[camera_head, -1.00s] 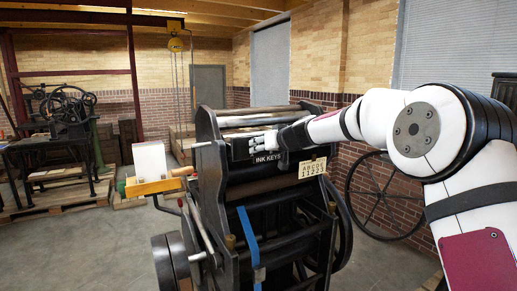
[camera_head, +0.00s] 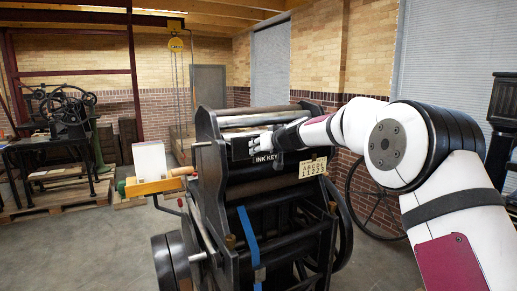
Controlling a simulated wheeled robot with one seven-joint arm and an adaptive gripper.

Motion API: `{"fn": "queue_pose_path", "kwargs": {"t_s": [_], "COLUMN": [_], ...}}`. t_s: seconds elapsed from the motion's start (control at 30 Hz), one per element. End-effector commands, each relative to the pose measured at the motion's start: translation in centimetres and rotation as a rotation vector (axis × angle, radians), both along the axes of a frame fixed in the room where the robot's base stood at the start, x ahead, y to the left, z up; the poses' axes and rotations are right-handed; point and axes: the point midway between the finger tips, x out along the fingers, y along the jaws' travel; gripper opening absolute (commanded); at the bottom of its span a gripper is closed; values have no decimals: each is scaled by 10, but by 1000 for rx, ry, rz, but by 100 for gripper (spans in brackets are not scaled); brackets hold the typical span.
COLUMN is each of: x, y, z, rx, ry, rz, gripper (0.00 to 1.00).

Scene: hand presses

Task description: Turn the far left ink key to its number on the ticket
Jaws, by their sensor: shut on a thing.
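The ink key rail of the press carries a black plate lettered "INK KEY" (camera_head: 265,158), its right end cut off by my arm. My gripper (camera_head: 251,146) is at the left part of this rail, just above the lettering. It is shut on an ink key there, small and mostly hidden by the fingers; the key's setting cannot be read. The other keys are hidden behind my gripper and arm. The cream ticket (camera_head: 312,167) hangs on the right of the press, with a row of letters above a row of numbers, too small to read surely.
The black press (camera_head: 282,208) fills the middle, with a blue strap (camera_head: 248,232) down its front. Another press (camera_head: 65,125) stands far left. A spoked wheel (camera_head: 375,205) is at right.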

Motion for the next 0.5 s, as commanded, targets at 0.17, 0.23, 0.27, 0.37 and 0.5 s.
{"fn": "queue_pose_path", "kwargs": {"t_s": [0.17, 0.23, 0.27, 0.37, 0.5], "x": [1, 2, 2, 4, 4], "y": [0, -1, -1, -2, -2], "z": [-1, -1, -1, -2, -3], "rx": [33, 57, 70, 123, 214], "ry": [22, 39, 47, 82, 145], "rz": [0, 1, 1, 0, 1], "gripper": [0, 0, 0, 0, 0]}}
